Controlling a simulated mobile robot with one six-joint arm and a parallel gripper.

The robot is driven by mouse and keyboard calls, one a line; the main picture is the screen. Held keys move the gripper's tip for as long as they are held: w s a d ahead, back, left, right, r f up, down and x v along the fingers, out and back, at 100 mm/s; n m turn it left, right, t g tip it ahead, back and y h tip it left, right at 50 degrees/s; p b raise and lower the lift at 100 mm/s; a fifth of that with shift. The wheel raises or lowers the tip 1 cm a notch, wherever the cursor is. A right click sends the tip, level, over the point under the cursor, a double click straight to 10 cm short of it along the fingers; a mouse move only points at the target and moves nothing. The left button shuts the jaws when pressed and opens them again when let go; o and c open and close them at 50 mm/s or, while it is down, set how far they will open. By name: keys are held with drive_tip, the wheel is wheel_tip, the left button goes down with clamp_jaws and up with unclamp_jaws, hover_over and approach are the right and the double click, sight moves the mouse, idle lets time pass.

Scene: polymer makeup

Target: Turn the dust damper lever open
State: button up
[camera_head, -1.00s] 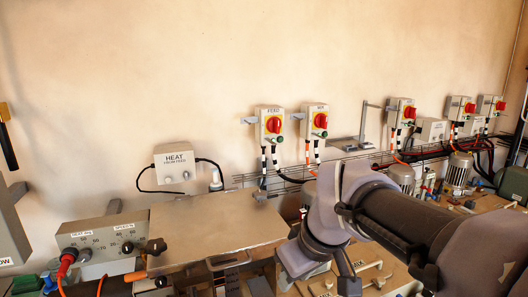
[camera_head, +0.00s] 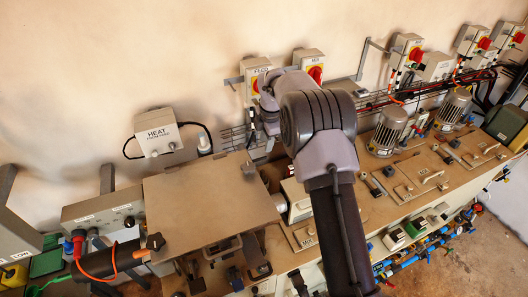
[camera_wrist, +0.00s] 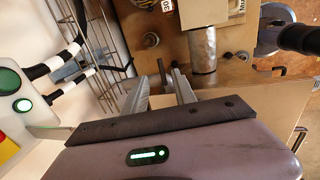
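No part can be surely told as the dust damper lever. In the wrist view, a silver pipe (camera_wrist: 203,50) lies on a tan panel ahead of my gripper (camera_wrist: 163,78). A black rounded handle (camera_wrist: 300,38) shows at the upper right, apart from the fingers; I cannot tell what it belongs to. My fingers stand apart with a gap between them, and I see nothing held. In the head view, my arm reaches up toward the wall beside the FEED switch box, and it largely hides the fingers and the bench behind it.
The FEED switch box (camera_head: 255,75) and a second switch box (camera_head: 308,63) are on the wall close to my arm. A wire rack (camera_wrist: 95,40) runs beside the gripper. Motors (camera_head: 388,130) stand to the right.

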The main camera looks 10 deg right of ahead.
sight(264, 158)
wheel_tip(264, 158, down, 8)
drive_tip(key=w, duration=0.1)
drive_tip(key=shift+w+a, duration=0.15)
drive_tip(key=shift+r, duration=0.1)
clamp_jaws()
